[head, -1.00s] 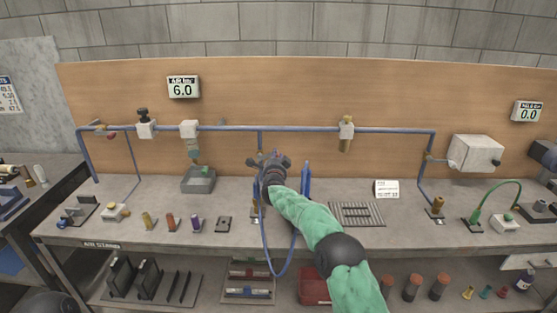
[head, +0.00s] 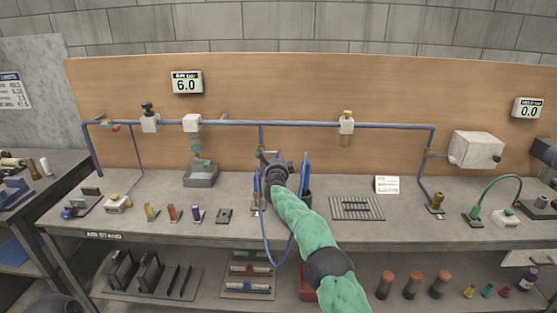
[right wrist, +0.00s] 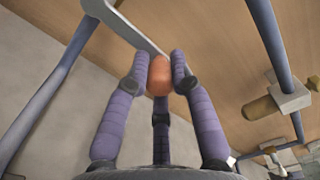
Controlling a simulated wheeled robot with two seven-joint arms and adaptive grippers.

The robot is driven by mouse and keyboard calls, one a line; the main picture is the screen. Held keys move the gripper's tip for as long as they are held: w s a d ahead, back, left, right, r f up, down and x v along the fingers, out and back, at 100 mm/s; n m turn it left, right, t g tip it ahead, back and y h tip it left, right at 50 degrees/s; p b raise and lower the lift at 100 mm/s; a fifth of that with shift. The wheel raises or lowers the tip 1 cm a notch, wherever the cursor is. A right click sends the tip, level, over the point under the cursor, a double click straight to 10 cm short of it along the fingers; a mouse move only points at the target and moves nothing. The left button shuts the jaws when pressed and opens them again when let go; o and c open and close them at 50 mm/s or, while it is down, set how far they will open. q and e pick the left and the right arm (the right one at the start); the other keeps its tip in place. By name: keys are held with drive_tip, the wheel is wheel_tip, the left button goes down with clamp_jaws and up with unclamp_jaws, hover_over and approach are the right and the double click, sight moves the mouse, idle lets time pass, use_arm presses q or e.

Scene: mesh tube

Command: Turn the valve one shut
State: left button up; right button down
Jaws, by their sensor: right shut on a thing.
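My right gripper (head: 278,165) is at the middle of the bench, in front of the blue drop pipe (head: 261,138) that comes down from the overhead line. In the right wrist view its purple fingers (right wrist: 160,75) are shut around an orange grip (right wrist: 159,78). A flat grey bar (right wrist: 125,27) runs from beside this grip to the upper left; it looks like a valve lever. In the head view the gripper hides most of the valve, and no label for valve one can be read. My left gripper is not in view.
A blue pipe (head: 300,125) runs along the wooden backboard. A blue hose (head: 265,240) loops below the gripper over the bench front (head: 400,237). A slotted grey plate (head: 357,208) lies to the right.

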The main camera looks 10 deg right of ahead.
drive_tip(key=shift+d+f, duration=0.1)
drive_tip(key=c, duration=1.1)
unclamp_jaws()
drive_tip(key=shift+o, duration=0.2)
drive_tip(key=shift+s, duration=0.1)
drive_tip(key=v, duration=1.1)
drive_tip(key=shift+s, duration=0.35)
